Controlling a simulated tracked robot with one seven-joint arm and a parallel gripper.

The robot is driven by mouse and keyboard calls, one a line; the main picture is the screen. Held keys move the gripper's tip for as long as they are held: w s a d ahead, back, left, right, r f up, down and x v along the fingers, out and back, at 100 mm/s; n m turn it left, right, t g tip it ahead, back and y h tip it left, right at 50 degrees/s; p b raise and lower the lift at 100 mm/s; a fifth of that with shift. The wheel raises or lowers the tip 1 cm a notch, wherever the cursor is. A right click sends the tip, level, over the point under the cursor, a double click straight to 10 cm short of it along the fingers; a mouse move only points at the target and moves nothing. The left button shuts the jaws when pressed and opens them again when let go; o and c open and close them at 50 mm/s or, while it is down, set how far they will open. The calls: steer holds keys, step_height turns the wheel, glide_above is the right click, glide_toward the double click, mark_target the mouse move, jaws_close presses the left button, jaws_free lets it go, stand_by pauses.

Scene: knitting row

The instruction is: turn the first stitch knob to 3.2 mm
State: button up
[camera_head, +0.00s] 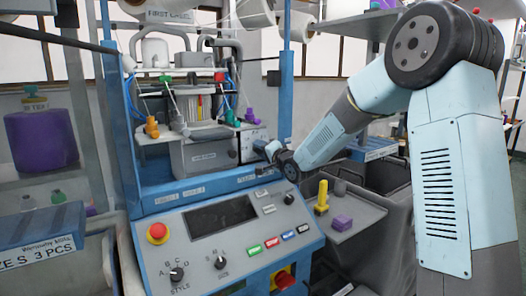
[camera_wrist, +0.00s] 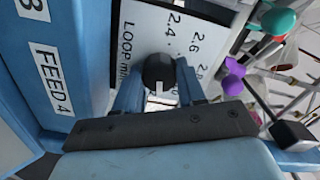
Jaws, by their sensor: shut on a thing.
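The stitch knob (camera_wrist: 159,70) is dark and round in the wrist view, in front of a white scale plate (camera_wrist: 145,25). The plate reads "LOOP mm" with 2.4, 2.6 and 2.8 visible; 3.2 is not in sight. My gripper (camera_wrist: 159,84) has its two blue fingers on either side of the knob, shut on it. A small white mark shows at the knob's near side, but I cannot tell which value it points to. In the head view my gripper (camera_head: 268,150) is at the right side of the knitting machine (camera_head: 205,157), and the knob is hidden.
Below is the control panel (camera_head: 225,237) with a red stop button (camera_head: 157,232), dials and coloured buttons. A grey side tray (camera_head: 350,217) holds yellow and purple pieces. In the wrist view, coloured parts and thin rods crowd the right side; a blue frame (camera_wrist: 62,60) stands left.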

steer(key=shift+w+d+m, duration=0.15)
steer(key=shift+d+m, duration=0.15)
steer(key=shift+d, duration=0.05)
steer(key=o, duration=0.7)
steer(key=shift+f, duration=0.1)
steer(key=o, duration=0.3)
steer(key=shift+a, duration=0.1)
steer(key=shift+o, duration=0.3)
steer(key=shift+a, duration=0.1)
steer(key=v, duration=1.4)
